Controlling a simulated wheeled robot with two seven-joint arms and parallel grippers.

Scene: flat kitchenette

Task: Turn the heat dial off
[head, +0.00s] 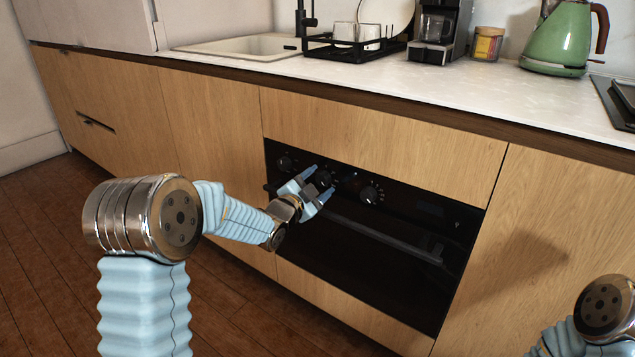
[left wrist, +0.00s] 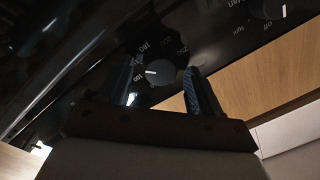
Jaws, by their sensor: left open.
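The heat dial (head: 324,178) is a round black knob on the black oven's control panel. It sits between the fingertips of my left gripper (head: 320,181). In the left wrist view the heat dial (left wrist: 158,72) has a white pointer line and printed numbers such as 180 and 100 around it. The fingers of my left gripper (left wrist: 166,86) stand open on either side of it; whether they touch it I cannot tell. My right gripper is out of view.
Two other oven knobs flank the dial, a left knob (head: 285,163) and a right knob (head: 370,195). The oven handle (head: 385,241) runs below the panel. The counter (head: 440,88) above overhangs slightly and holds a coffee maker (head: 437,28) and a green kettle (head: 560,40).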

